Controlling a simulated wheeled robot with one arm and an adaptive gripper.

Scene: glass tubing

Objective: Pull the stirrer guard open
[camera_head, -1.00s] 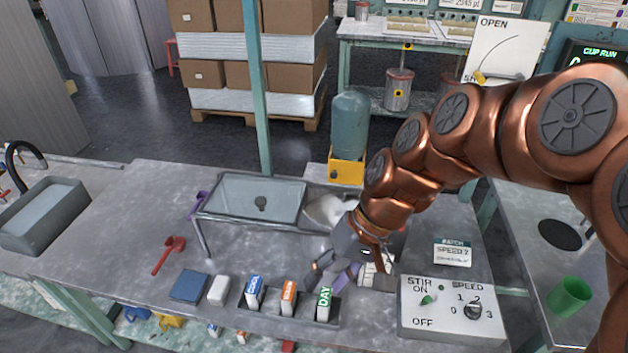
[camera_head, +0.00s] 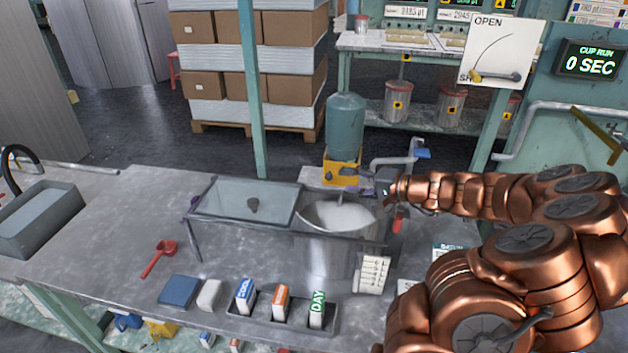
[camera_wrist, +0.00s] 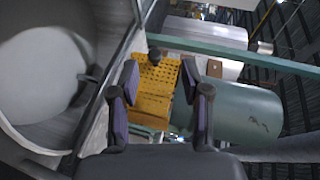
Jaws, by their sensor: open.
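The stirrer guard appears to be the yellow panel (camera_head: 343,181) at the foot of a teal cylinder (camera_head: 346,124), behind the steel pot. In the wrist view the guard (camera_wrist: 156,88) is perforated, with a round black knob (camera_wrist: 155,56) near its upper edge. The knob lies beyond the fingertips; I cannot tell whether anything touches.
The pot (camera_head: 322,252) holding white material stands left of my gripper, its rim close in the wrist view. A glass-topped tank (camera_head: 225,200) adjoins it. A bent grey pipe (camera_head: 395,160) rises behind my gripper.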

